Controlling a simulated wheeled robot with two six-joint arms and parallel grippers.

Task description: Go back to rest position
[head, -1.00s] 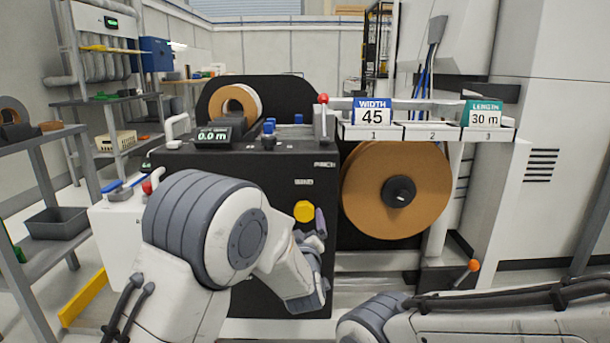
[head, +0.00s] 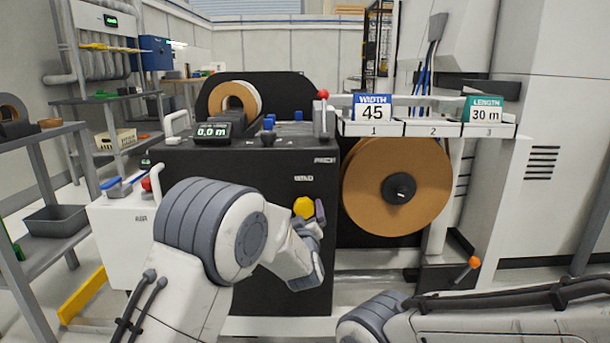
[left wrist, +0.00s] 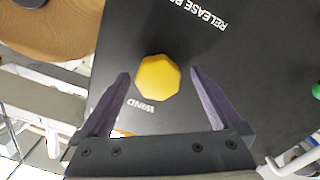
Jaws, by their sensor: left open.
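My left gripper (head: 312,232) is in front of the black machine's front face, by the yellow knob (head: 304,207). In the left wrist view the two purple fingers (left wrist: 165,100) are apart, with the yellow knob (left wrist: 158,77) showing between and beyond their tips. The word WIND is printed beside the knob. I cannot tell how far the fingers are from the panel. My right arm (head: 470,315) lies low at the bottom right of the head view; its gripper is out of view.
The black machine (head: 255,170) has a red-tipped lever (head: 323,105) and a display (head: 212,132) reading 0.0 m. A brown roll (head: 385,210) hangs at its right, under WIDTH 45 (head: 372,110) and LENGTH 30 m (head: 483,113) cards. A grey shelf (head: 45,150) stands left.

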